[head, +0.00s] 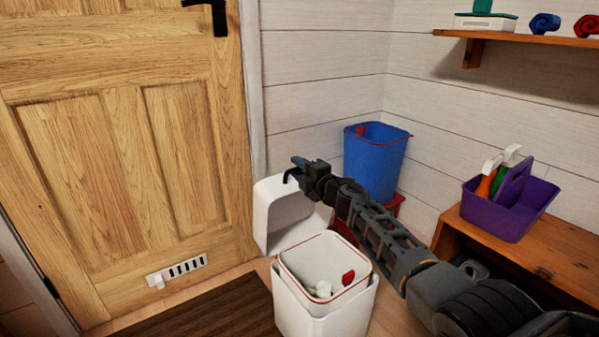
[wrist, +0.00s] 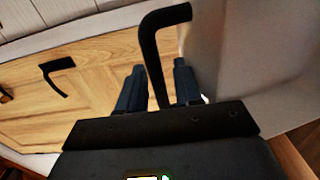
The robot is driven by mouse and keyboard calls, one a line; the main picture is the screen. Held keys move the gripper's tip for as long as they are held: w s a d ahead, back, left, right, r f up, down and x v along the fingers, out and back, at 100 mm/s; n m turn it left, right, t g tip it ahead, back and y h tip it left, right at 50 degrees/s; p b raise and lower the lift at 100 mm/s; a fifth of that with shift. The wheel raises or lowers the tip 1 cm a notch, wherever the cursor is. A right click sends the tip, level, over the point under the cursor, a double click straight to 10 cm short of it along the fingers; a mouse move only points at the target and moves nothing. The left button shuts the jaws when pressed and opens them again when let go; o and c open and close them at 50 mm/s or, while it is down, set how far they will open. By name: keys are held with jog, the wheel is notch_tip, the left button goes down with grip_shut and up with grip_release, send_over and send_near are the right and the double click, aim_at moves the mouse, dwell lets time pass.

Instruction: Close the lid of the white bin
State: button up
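The white bin (head: 318,312) stands on the floor at the bottom centre of the head view, with its top open. Its white lid (head: 267,222) stands raised behind the bin, tipped back near the door. My gripper (head: 296,163) is at the lid's upper edge. In the wrist view, the fingers of my gripper (wrist: 158,85) are apart, with a black bent bar (wrist: 154,48) between them, seemingly the lid's handle. Gaps show on both sides of the bar. The pale lid surface (wrist: 265,60) fills the right of that view. My arm hides part of the lid's right side.
A blue bin (head: 372,165) stands behind my arm, above something red (head: 396,205). A wooden bench (head: 540,262) on the right holds a purple caddy (head: 515,215). A wooden door (head: 110,150) is on the left, with a dark mat (head: 215,315) before it. A shelf (head: 540,40) hangs upper right.

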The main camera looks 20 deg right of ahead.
grip_shut()
jog(key=shift+s, duration=0.15)
dwell(0.4)
